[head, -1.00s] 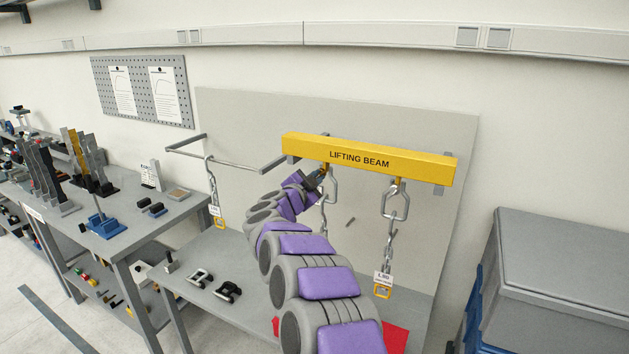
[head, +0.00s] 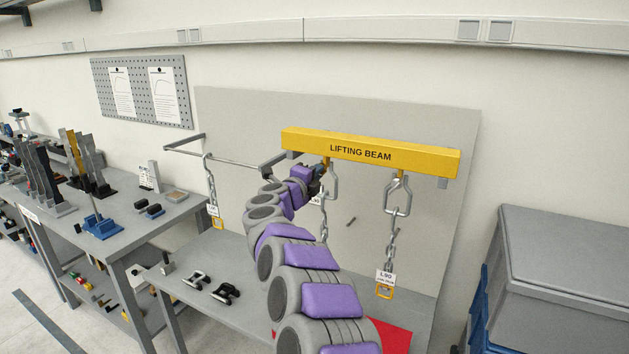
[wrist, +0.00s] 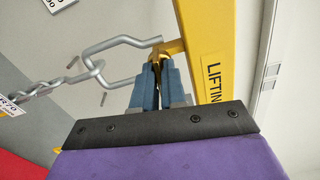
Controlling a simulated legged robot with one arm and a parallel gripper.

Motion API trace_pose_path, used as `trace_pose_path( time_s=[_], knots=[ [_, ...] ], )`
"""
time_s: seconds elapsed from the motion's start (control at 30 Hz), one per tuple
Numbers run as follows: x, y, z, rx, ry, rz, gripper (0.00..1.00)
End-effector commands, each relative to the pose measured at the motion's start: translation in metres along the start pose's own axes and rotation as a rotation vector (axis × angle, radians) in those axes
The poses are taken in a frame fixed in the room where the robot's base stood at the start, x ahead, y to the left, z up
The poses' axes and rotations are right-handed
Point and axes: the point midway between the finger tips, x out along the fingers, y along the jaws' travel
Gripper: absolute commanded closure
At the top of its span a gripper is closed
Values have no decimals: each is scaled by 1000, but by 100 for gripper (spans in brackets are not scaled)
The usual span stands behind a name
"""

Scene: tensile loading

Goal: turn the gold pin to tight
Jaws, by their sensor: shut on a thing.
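The yellow lifting beam (head: 410,161) hangs across the grey board. Two steel links hang under it, one at left (head: 333,187) and one at right (head: 398,192), each with a chain. My gripper (head: 319,172) is up at the left link, just under the beam. In the wrist view my gripper's blue fingers (wrist: 157,68) are closed together beside the open end of the steel link (wrist: 98,62), close to the yellow lug. A bit of the gold pin (wrist: 157,57) shows between the fingertips; the rest is hidden by them. How far it is turned cannot be seen.
A tagged chain with a yellow ring (head: 385,291) hangs at right. Another chain (head: 212,185) hangs from a rail at left. Two black shackle-like pieces (head: 225,293) lie on the bench (head: 240,250). A grey case (head: 565,265) stands at right.

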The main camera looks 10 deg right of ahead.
Motion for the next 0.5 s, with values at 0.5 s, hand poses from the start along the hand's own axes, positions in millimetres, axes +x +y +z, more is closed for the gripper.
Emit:
trace_pose_path(
  time_s=[0.5],
  knots=[
    [1, 11, 1, 487, 4, 8, 100]
  ],
)
